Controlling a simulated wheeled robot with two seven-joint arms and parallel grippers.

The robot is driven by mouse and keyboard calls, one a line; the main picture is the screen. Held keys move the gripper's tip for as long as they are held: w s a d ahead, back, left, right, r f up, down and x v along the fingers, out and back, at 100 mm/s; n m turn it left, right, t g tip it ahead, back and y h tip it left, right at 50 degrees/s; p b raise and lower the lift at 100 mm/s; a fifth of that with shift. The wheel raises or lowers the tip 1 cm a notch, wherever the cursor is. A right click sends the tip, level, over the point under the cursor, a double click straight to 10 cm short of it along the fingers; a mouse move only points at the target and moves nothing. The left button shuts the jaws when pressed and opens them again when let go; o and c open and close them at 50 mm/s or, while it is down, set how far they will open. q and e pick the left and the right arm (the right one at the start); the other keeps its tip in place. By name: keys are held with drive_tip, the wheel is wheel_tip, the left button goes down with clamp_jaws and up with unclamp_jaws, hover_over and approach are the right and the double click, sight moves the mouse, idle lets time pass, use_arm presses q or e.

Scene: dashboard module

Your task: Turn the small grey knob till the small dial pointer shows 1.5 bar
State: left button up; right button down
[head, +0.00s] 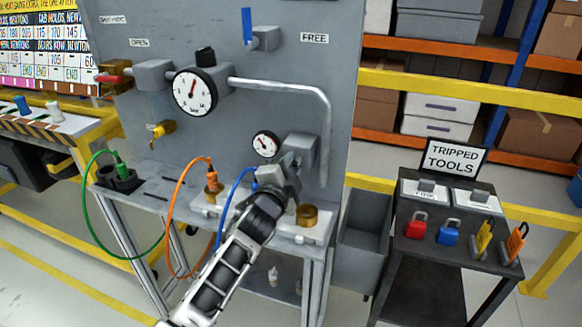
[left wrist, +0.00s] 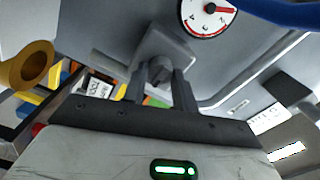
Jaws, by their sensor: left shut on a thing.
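The small dial (head: 266,144) is on the grey panel, white with a black rim. In the left wrist view the small dial (left wrist: 205,20) is cut off by the top edge and its red pointer lies toward the right; I cannot read its exact value. The small grey knob (left wrist: 158,76) sits on a grey block beside the dial. My left gripper (left wrist: 160,80) is shut on it, one finger on each side. In the head view my left gripper (head: 288,172) hides most of the knob. My right gripper is not in view.
A larger dial (head: 195,91) with a grey pipe (head: 300,86) is higher on the panel. A blue hose (head: 228,205) and an orange hose (head: 172,215) loop beside my left arm. A brass cup (head: 307,215) stands just right of the gripper. A grey bin (head: 362,235) is farther right.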

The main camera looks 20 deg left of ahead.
use_arm(q)
drive_tip(key=o, duration=1)
drive_tip(key=shift+c, duration=0.2)
drive_tip(key=shift+s, duration=0.1)
drive_tip(key=s+b, duration=0.1)
drive_tip(key=s, duration=1.4)
drive_tip(key=shift+s+a, duration=0.3)
drive_tip(key=shift+s, duration=0.1)
drive_tip(key=s+d+f+n+g+h, duration=0.1)
drive_tip(key=s+d+f+n+g, duration=0.1)
drive_tip(key=s+f+n+g, duration=0.2)
drive_tip(key=s+d+f+n+g+h, duration=0.1)
drive_tip(key=s+d+f+n+g, duration=0.1)
drive_tip(key=s+f+n, duration=0.5)
drive_tip(key=s+f+g, duration=0.1)
drive_tip(key=s+f, duration=0.2)
drive_tip(key=f, duration=0.2)
drive_tip(key=s+f, duration=0.3)
drive_tip(key=f, duration=0.2)
drive_tip(key=shift+d+f+n+g, duration=0.15)
drive_tip(key=shift+f+n+g, duration=0.1)
drive_tip(key=shift+n+g, duration=0.15)
